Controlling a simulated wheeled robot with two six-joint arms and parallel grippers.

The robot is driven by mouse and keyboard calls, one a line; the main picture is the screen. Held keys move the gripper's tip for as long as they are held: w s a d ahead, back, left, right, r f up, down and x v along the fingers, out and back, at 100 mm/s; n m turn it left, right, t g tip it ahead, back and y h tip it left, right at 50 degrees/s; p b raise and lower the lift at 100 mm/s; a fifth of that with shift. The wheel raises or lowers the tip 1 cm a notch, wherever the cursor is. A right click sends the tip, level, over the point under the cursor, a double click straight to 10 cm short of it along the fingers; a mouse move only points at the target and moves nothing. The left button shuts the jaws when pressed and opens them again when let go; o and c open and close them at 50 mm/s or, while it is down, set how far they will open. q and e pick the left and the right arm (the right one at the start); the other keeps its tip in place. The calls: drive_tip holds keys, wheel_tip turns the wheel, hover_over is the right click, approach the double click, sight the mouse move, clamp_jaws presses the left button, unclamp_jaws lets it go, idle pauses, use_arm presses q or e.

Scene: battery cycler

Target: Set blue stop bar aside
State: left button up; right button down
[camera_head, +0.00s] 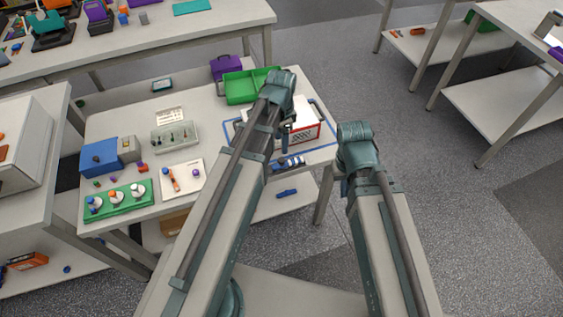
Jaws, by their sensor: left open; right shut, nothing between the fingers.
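A small blue bar (287,193) lies on the pale lower shelf below the table's front edge. Another blue piece with dark parts (290,162) lies at the front edge of the tabletop, inside a blue outline. I cannot tell for certain which is the stop bar. My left gripper (285,138) points down over the table, just in front of a white and red box (308,130) and above the blue piece. It is open, and its fingers are partly hidden by my wrist. My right gripper (344,187) is off the table's right side, shut and empty, mostly hidden by its wrist.
The white table (140,219) also holds a green tray (239,88), a purple box (225,67), a blue box (100,158), a clear tray (175,137) and a green rack (118,200) with several bottles.

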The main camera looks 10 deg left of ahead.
sight(281, 160)
use_arm(q)
wheel_tip(281, 160, down, 10)
drive_tip(key=b, duration=0.8)
drive_tip(key=shift+r, duration=0.2)
clamp_jaws()
idle(0.8)
